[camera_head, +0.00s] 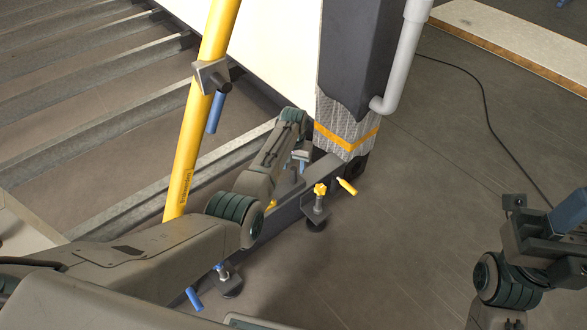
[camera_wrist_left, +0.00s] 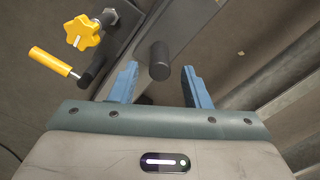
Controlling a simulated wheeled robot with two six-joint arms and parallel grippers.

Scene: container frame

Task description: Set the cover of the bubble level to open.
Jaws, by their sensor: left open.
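My left gripper (camera_head: 302,157) reaches down over the grey metal frame beam beside the column. In the left wrist view its two blue fingers (camera_wrist_left: 160,82) are spread apart with nothing held. A dark, round-topped cylinder (camera_wrist_left: 159,61) stands on the beam between and just beyond the fingertips, with no contact visible. I cannot tell for certain whether it is the bubble level or its cover; no bubble shows. My right gripper (camera_head: 567,215) is at the right edge of the head view, away from the frame, and its opening is unclear.
A yellow star knob (camera_head: 320,189) and a yellow handle (camera_head: 347,186) stand close to my left gripper. A yellow pole (camera_head: 195,140) rises on the left. A dark column (camera_head: 355,55) stands behind. Open floor (camera_head: 400,250) lies to the right.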

